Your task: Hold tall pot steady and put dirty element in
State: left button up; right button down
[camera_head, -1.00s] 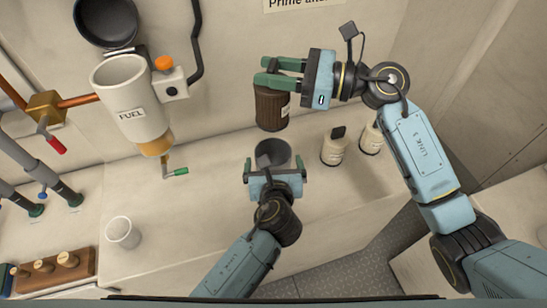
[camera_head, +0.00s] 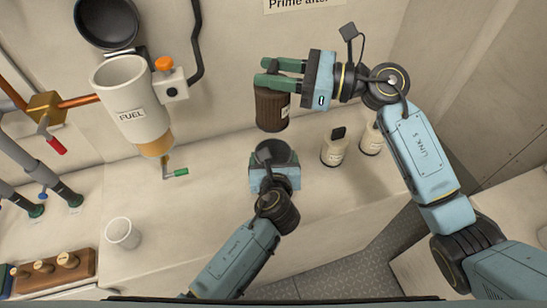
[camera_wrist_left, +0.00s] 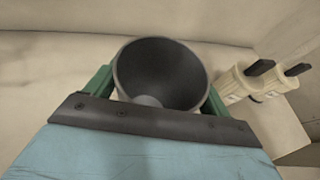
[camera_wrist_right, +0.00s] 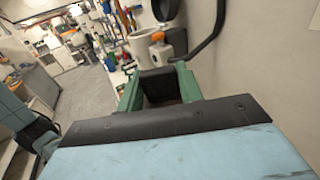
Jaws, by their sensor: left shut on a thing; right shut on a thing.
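The tall pot (camera_head: 273,151), dark grey inside and open at the top, stands upright on the pale bench. My left gripper (camera_head: 274,165) is shut around it from the near side, and the left wrist view shows the pot (camera_wrist_left: 160,75) between the green fingers. The dirty element (camera_head: 271,110), a brown ribbed cylinder with a pale label, hangs upright in my right gripper (camera_head: 283,72), which is shut on its top. The element is above and behind the pot, apart from it. In the right wrist view, its dark top (camera_wrist_right: 158,85) shows between the fingers.
A white fuel housing (camera_head: 130,100) with an orange knob and a green-handled drain is on the wall at left. Two labelled bottles (camera_head: 334,147) (camera_head: 370,138) stand right of the pot. A white cup (camera_head: 123,233) is at left. Bench between cup and pot is clear.

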aim_at(276, 130)
jog(key=shift+d, duration=0.1)
dwell(0.5)
jog(key=shift+f, duration=7.45)
jog(key=c, duration=0.9)
grip_release()
jog(key=shift+o, duration=0.2)
jog(key=shift+d+f, duration=0.1)
jog(key=v, duration=1.2)
